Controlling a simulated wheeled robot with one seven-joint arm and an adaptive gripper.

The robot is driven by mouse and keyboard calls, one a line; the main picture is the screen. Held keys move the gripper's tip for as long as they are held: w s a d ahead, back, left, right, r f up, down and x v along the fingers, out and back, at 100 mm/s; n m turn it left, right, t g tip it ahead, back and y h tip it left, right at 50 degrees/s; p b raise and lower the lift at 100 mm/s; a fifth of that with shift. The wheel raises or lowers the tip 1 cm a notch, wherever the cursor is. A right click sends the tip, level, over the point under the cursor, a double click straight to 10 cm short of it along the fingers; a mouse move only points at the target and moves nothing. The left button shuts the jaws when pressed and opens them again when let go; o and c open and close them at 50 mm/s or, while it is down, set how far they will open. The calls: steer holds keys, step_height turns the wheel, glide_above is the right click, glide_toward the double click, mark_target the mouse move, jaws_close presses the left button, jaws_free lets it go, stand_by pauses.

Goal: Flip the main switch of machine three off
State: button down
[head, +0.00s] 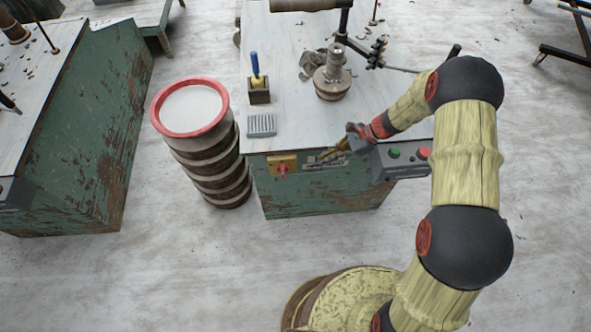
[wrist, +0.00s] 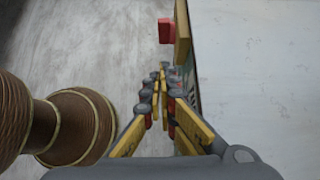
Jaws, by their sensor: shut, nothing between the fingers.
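A red switch (head: 283,169) sits on a yellow plate (head: 273,160) on the front of the green, white-topped machine (head: 300,195). In the wrist view the red switch (wrist: 165,31) juts out from the edge-on yellow plate (wrist: 182,33), just beyond my fingertips. My gripper (head: 318,160) is shut and empty, in front of the machine's face and to the right of the switch. In the wrist view its fingertips (wrist: 161,72) point toward the switch, with a gap between. The gripper partly covers a label plate (head: 310,166), whose text is unreadable.
A grey box with a green button (head: 394,153) and a red button (head: 424,153) is on the machine's front right. A red-rimmed barrel (head: 190,108) stands left of the machine. Another green machine (head: 85,120) stands farther left. The floor in front is clear.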

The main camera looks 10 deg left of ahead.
mark_target(283, 171)
steer(key=a+r+b+x, duration=0.2)
steer(key=b+x, duration=0.1)
steer(key=x, duration=0.9)
steer(key=shift+s+a+f+b, duration=0.25)
steer(key=shift+s+b, duration=0.05)
steer(key=shift+s, duration=0.1)
steer(key=shift+a+r+h+p, duration=0.1)
steer(key=shift+r+h+p, duration=0.1)
steer(key=shift+h+p, duration=0.65)
